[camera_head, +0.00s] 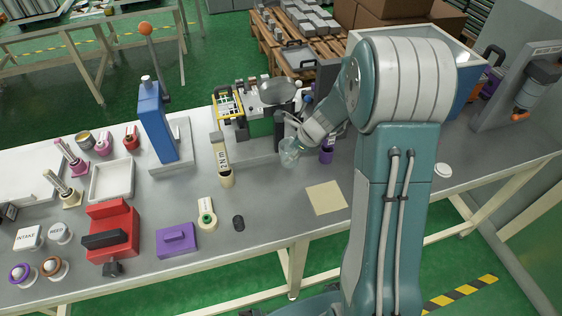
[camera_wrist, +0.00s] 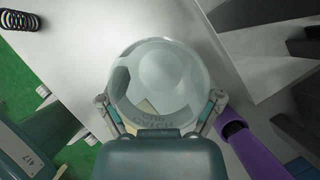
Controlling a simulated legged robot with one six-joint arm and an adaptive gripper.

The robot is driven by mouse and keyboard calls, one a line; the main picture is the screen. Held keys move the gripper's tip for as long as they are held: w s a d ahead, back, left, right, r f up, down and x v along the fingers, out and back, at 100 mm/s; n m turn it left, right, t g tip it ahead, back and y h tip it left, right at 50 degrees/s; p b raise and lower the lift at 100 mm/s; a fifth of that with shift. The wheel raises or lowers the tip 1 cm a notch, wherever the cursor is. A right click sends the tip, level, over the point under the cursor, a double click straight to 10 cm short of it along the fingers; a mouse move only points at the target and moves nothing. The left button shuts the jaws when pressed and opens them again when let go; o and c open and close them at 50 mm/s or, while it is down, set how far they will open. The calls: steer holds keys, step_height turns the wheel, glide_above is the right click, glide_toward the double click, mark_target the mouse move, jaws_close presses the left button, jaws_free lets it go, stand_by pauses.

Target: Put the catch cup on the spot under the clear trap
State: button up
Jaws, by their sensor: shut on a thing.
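The catch cup (camera_wrist: 160,75) is a clear round cup with lettering on its near side. It fills the middle of the wrist view, between the fingers of my gripper (camera_wrist: 162,112), which is shut on it. In the head view the cup (camera_head: 289,153) shows at the end of my gripper (camera_head: 292,140), over the grey bench just in front of the bench machine (camera_head: 262,125). I cannot tell whether its base touches the bench. I cannot make out the clear trap or the spot under it; my arm covers part of that area.
A purple cylinder (camera_head: 326,156) stands close right of the cup; it also shows in the wrist view (camera_wrist: 255,150). A labelled beige tube (camera_head: 221,160) stands to the left. A beige square (camera_head: 326,197) and a dark coil (camera_head: 238,222) lie nearer the front edge, with bare bench between.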

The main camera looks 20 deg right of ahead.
steer(key=f, duration=0.1)
steer(key=w+a+f, duration=0.1)
steer(key=w+f, duration=0.1)
steer(key=shift+w+a+f, duration=0.15)
steer(key=shift+a, duration=0.2)
steer(key=shift+w+a+f, duration=0.1)
steer(key=shift+w+f, duration=0.1)
steer(key=shift+f, duration=1.6)
steer(key=shift+f, duration=0.1)
steer(key=o, duration=0.7)
